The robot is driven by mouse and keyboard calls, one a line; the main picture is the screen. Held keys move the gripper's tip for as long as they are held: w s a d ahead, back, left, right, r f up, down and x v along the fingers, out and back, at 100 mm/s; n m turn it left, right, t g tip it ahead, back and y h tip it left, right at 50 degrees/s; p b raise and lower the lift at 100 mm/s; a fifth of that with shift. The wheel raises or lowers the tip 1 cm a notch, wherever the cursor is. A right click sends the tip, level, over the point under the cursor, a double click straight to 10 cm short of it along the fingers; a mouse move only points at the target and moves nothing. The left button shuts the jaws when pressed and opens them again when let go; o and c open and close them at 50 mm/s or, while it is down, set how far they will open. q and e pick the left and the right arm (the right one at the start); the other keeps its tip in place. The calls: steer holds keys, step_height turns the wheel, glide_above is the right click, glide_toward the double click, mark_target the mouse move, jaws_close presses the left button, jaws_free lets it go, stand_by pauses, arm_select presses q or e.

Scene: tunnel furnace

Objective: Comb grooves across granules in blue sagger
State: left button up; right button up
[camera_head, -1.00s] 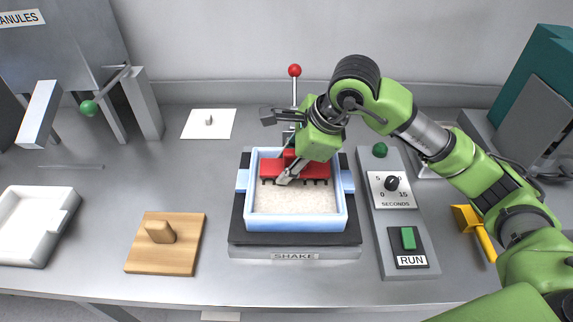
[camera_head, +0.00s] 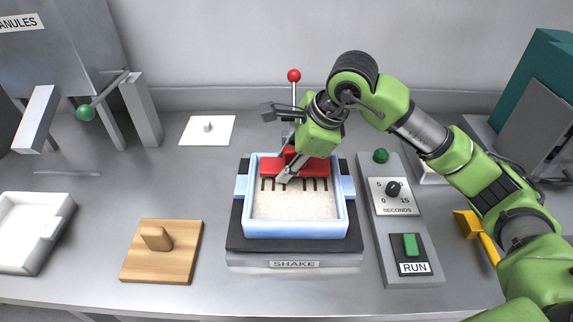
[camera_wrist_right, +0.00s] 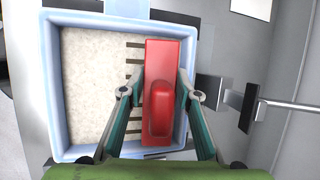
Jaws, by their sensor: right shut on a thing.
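The blue sagger (camera_head: 295,230) sits on the black top of the SHAKE unit, filled with pale granules (camera_head: 295,207). A red comb (camera_head: 316,168) with dark teeth lies across the back part of the sagger. Its teeth point toward the front, over the granules; how deep they reach I cannot tell. My right gripper (camera_head: 286,178) is shut on the comb's raised grip. In the right wrist view, the gripper's fingers (camera_wrist_right: 160,88) flank the red comb (camera_wrist_right: 160,55) inside the sagger's wall (camera_wrist_right: 52,80). No grooves show clearly. My left gripper is out of view.
A control panel with a SECONDS dial (camera_head: 392,189) and green RUN button (camera_head: 410,245) stands right of the shaker. A red-knobbed lever (camera_head: 294,76) rises behind it. A wooden board with a grip (camera_head: 180,262) and a white tray (camera_head: 60,245) lie left. A yellow tool (camera_head: 475,228) lies right.

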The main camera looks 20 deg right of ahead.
steer(key=shift+s+a+f, duration=0.1)
steer(key=shift+s+f, duration=0.2)
steer(key=shift+s+a, duration=0.25)
steer(key=shift+s, duration=0.45)
steer(key=shift+s+a+r+m+g+y+p, duration=0.15)
steer(key=shift+s+r+g+p, duration=0.1)
steer(key=shift+g+p, duration=0.5)
steer(key=shift+s+d+r+m+g+y+p, duration=0.1)
steer(key=shift+s+r+m+g+y+p, duration=0.1)
steer(key=shift+g+p, duration=0.5)
steer(key=shift+f, duration=0.1)
steer(key=shift+w+f+b, duration=0.2)
steer(key=shift+b, duration=0.2)
steer(key=shift+s+f, duration=0.1)
steer(key=shift+s, duration=0.2)
steer(key=shift+s+a+b, duration=0.3)
steer(key=shift+s+b, duration=0.2)
steer(key=shift+s, duration=0.45)
steer(key=shift+s, duration=0.1)
